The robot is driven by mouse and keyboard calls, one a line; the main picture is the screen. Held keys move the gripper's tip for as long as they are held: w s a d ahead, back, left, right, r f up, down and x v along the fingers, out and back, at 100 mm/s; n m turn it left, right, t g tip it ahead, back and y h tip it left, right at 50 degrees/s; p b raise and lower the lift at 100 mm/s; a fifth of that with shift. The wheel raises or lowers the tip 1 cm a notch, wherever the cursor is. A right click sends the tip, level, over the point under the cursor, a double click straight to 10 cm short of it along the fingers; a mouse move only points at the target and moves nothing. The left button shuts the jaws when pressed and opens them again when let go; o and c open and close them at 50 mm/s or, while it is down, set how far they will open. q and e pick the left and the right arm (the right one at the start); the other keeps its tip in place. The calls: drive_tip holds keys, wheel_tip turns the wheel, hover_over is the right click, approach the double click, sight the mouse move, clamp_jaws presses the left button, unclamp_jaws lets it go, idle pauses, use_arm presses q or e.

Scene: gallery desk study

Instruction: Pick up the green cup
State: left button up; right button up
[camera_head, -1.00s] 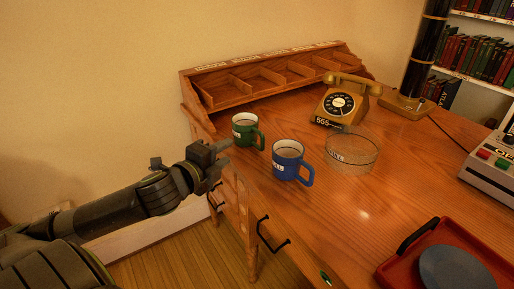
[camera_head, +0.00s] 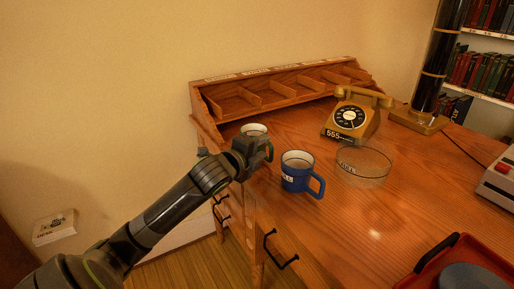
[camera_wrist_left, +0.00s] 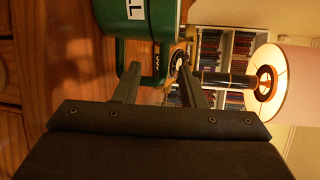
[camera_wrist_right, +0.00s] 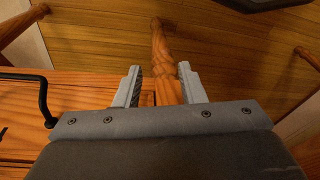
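The green cup (camera_head: 254,131) stands upright on the desk at its left end, mostly hidden behind my left gripper (camera_head: 256,150) in the head view. In the left wrist view the cup (camera_wrist_left: 112,22) fills the top left, with a white label and its handle (camera_wrist_left: 161,62) toward the fingers. My left gripper (camera_wrist_left: 157,80) is open, its fingertips at the handle; I cannot tell whether they touch it. My right gripper (camera_wrist_right: 160,82) is open and empty, and shows only in its own wrist view, over the desk's front and the floor.
A blue mug (camera_head: 297,172) stands close to the right of the green cup. A glass bowl (camera_head: 364,166), a telephone (camera_head: 349,118) and a red tray (camera_head: 419,278) are further right. A wooden organizer (camera_head: 215,106) stands behind. Desk between mug and tray is clear.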

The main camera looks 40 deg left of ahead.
sight(267, 144)
use_arm(q)
drive_tip(key=shift+w+f+b, duration=0.15)
drive_tip(key=shift+w+b, duration=0.15)
drive_tip(key=shift+w, duration=1.05)
drive_tip(key=shift+w+f+b, duration=0.1)
drive_tip(key=shift+w+b, duration=0.15)
drive_tip(key=shift+w, duration=1.1)
drive_tip(key=shift+a, duration=0.1)
clamp_jaws()
